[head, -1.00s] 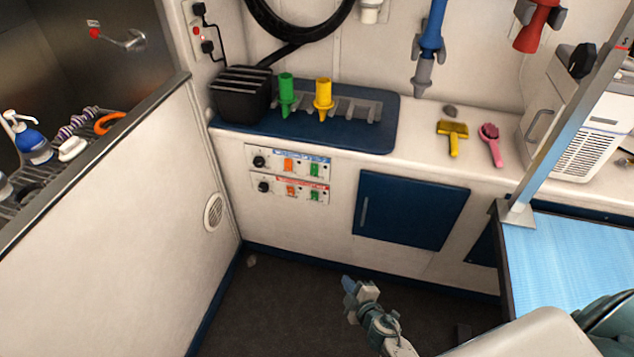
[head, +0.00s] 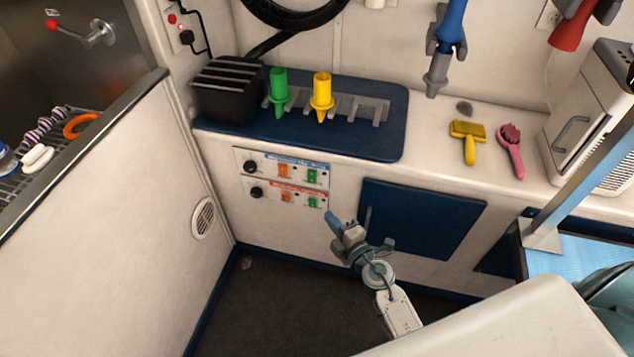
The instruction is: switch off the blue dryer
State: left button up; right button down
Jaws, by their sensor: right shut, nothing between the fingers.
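The blue dryer nozzle (head: 450,30) hangs on the back wall at the top right. Two control strips are on the counter front. The upper strip has a blue label (head: 297,162), a black knob (head: 250,167), an orange switch (head: 283,171) and a green switch (head: 311,176). The lower strip has a red label (head: 297,190), a black knob (head: 256,193), an orange switch (head: 286,197) and a green switch (head: 313,202). My right gripper (head: 333,221) is shut and empty, its tip just below and right of the lower strip. Contact cannot be told. My left gripper is out of view.
Green (head: 279,90) and yellow (head: 321,92) nozzles stand in a rack on the counter above. A side wall with a round vent (head: 203,218) is at the left. The dark floor is mostly clear.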

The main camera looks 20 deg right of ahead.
aim_at(309, 179)
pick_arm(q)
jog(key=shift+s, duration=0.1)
pick_arm(e)
jog(key=shift+s+r, duration=0.1)
